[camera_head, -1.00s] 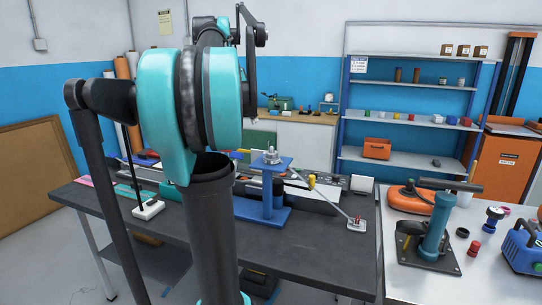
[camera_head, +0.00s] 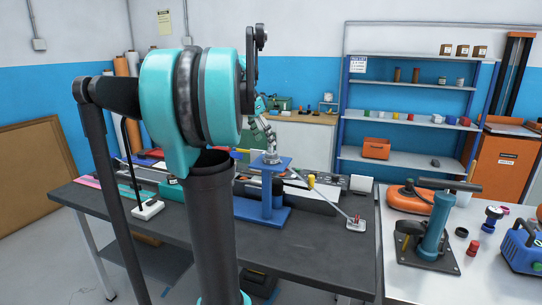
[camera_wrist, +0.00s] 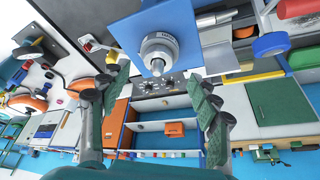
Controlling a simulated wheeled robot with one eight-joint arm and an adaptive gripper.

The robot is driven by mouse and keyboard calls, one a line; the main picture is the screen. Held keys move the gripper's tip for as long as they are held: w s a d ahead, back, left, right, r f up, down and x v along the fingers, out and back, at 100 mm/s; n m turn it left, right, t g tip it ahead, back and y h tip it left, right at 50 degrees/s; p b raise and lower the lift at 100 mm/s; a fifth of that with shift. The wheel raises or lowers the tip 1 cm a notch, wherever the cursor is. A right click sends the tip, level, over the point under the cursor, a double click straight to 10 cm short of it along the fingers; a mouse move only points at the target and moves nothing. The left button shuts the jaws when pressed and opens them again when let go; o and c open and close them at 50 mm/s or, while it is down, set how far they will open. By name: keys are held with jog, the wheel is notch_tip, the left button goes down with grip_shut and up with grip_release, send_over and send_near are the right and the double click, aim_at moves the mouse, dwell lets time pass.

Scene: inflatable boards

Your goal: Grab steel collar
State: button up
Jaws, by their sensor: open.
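A silver steel collar (camera_head: 271,158) sits on the square top plate of a blue stand (camera_head: 271,205) on the dark workbench. In the wrist view the round, stepped collar (camera_wrist: 159,50) shows near the top centre, in front of the blue plate (camera_wrist: 190,20). My gripper (camera_head: 265,138) is close above the collar in the head view. In the wrist view its two green-padded fingers (camera_wrist: 155,85) are spread wide, with the collar beyond their tips and nothing between them. I cannot tell the exact gap from fingertips to collar.
The dark workbench (camera_head: 300,245) holds a thin rod on a small white base (camera_head: 355,224) right of the stand. A metal table at right carries a teal pump (camera_head: 436,225) and a blue machine (camera_head: 523,250). Blue shelves (camera_head: 410,120) stand behind.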

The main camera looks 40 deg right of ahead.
aim_at(269, 150)
jog(key=shift+x, duration=2.55)
jog(key=shift+s+a, duration=0.1)
jog(key=c, duration=1.3)
